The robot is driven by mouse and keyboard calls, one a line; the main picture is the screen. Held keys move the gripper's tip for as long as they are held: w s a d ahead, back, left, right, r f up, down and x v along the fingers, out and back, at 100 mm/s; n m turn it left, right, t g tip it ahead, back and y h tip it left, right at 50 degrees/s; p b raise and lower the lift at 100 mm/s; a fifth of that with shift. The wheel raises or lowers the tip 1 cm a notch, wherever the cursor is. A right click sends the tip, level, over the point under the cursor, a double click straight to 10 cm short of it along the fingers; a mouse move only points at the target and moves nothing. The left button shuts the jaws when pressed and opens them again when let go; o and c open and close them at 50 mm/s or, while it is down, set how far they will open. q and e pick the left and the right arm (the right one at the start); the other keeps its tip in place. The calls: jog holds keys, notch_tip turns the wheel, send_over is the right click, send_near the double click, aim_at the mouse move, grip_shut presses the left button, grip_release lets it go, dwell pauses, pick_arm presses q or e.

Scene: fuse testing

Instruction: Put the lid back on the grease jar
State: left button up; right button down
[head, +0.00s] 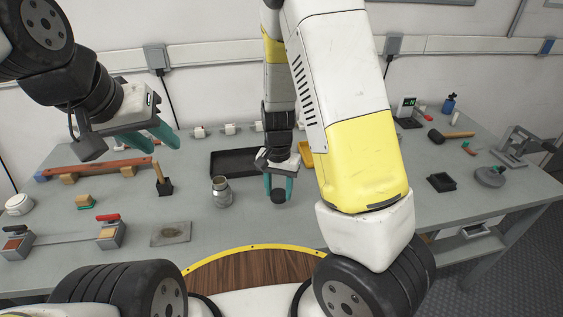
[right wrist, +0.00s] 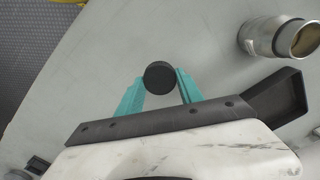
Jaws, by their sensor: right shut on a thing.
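The grease jar (head: 222,191) is a metallic, open-topped jar standing upright on the grey table, left of my right gripper. It also shows in the right wrist view (right wrist: 262,36) at the upper right. My right gripper (head: 278,194) is shut on a round black lid (head: 278,196), held between the teal fingertips and apart from the jar. The lid also shows in the right wrist view (right wrist: 160,76). I cannot tell its exact height above the table. My left gripper (head: 163,139) is raised at the upper left, with its teal fingers apart and nothing seen between them.
A black tray (head: 236,174) lies behind the jar. A brush-like tool in a black holder (head: 164,187) and a stained plate (head: 171,234) are to its left. Bare table lies between jar and right gripper.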

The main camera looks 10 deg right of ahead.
jog(key=shift+s+a+r, duration=0.1)
jog(key=shift+s+a, duration=0.35)
jog(key=shift+s, duration=0.2)
jog(key=shift+s+a+r, duration=0.1)
jog(key=shift+s+a, duration=0.35)
jog(key=shift+s, duration=0.15)
jog(key=w+d+n, duration=0.1)
jog(key=w+d, duration=0.1)
jog(key=w+d+r+n, duration=0.1)
jog(key=w+d+n, duration=0.1)
jog(key=w+d, duration=0.1)
jog(key=w+d+n, duration=0.2)
jog(key=d, duration=0.1)
jog(key=shift+w+d+r, duration=0.15)
jog(key=shift+w+d, duration=0.1)
jog(key=shift+w, duration=0.05)
